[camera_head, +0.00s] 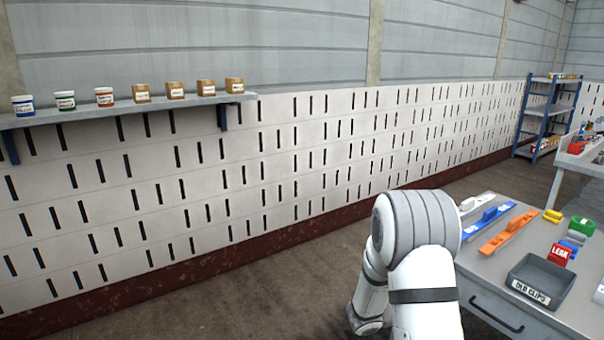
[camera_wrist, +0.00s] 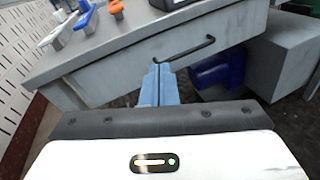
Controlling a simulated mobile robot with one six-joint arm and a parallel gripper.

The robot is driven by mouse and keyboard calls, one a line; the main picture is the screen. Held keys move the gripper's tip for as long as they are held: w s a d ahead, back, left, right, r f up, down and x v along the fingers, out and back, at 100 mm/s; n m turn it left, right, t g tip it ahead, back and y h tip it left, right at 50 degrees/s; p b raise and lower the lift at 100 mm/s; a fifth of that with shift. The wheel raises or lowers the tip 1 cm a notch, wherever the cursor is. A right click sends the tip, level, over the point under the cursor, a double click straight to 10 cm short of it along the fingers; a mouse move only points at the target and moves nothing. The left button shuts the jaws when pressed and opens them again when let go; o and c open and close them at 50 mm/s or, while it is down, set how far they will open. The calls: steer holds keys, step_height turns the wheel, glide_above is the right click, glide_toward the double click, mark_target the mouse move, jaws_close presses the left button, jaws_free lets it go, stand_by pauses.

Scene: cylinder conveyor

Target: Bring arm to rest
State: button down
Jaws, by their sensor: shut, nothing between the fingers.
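My gripper (camera_wrist: 158,80) shows in the wrist view with its two blue fingers together and nothing between them. It points toward the front of a grey workbench, and its fingertips overlap the drawer handle (camera_wrist: 185,49) in the picture; I cannot tell whether they touch. In the head view my white arm (camera_head: 420,240) is bent beside the left end of the workbench (camera_head: 485,285). My gripper is hidden in that view.
On the workbench lie an orange level (camera_head: 508,232), a blue tool (camera_head: 488,222), a red box (camera_head: 561,254) and a dark tray (camera_head: 545,278). A wall shelf (camera_head: 130,113) holds jars and boxes. A blue bin (camera_wrist: 220,70) stands under the bench. The floor at left is clear.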

steer(key=s+a+r+m+g+y+p, duration=0.4)
steer(key=s+r+m+g+y+p, duration=0.15)
steer(key=s+r+m, duration=0.7)
steer(key=s+a+r+m+t+y+p, duration=0.2)
steer(key=s+a+r+y, duration=0.3)
steer(key=a, duration=0.3)
steer(key=s+a+r+m+t+y+p, duration=0.2)
steer(key=s+a+r+m+y+p, duration=0.1)
steer(key=s+a, duration=0.4)
step_height(320, 180, up, 2)
steer(key=shift+a+r+m+y+p, duration=0.25)
steer(key=shift+a+m+y, duration=0.45)
steer(key=shift+y, duration=0.55)
